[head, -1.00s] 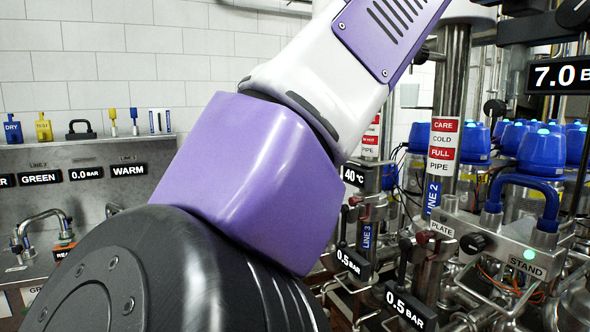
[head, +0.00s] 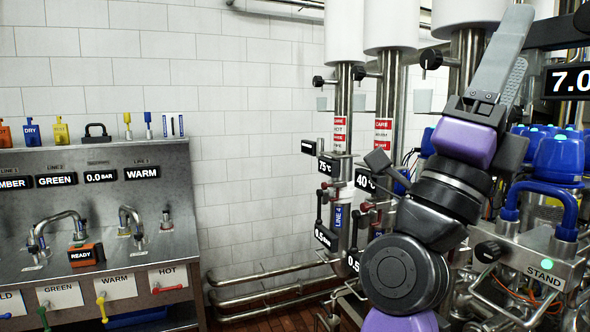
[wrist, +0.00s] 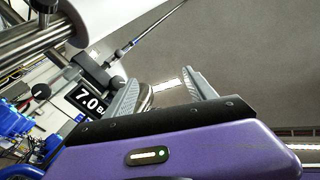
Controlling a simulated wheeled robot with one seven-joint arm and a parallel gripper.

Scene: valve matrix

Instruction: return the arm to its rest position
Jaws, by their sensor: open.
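My arm is folded at the right of the head view, with its purple wrist and black joints in front of the pipes. My gripper (head: 512,45) points up there, near the top right. Its grey fingers overlap each other from that side. In the wrist view my gripper (wrist: 160,82) shows two ridged grey fingers standing apart. Nothing is held between them.
A 7.0 bar display (head: 568,81) is close right of my gripper. A stand box (head: 545,262) and blue-capped units (head: 557,157) are at the right. Vertical pipes (head: 386,90) stand behind my arm. A sink panel (head: 95,200) is at the left, with a bare tiled wall between.

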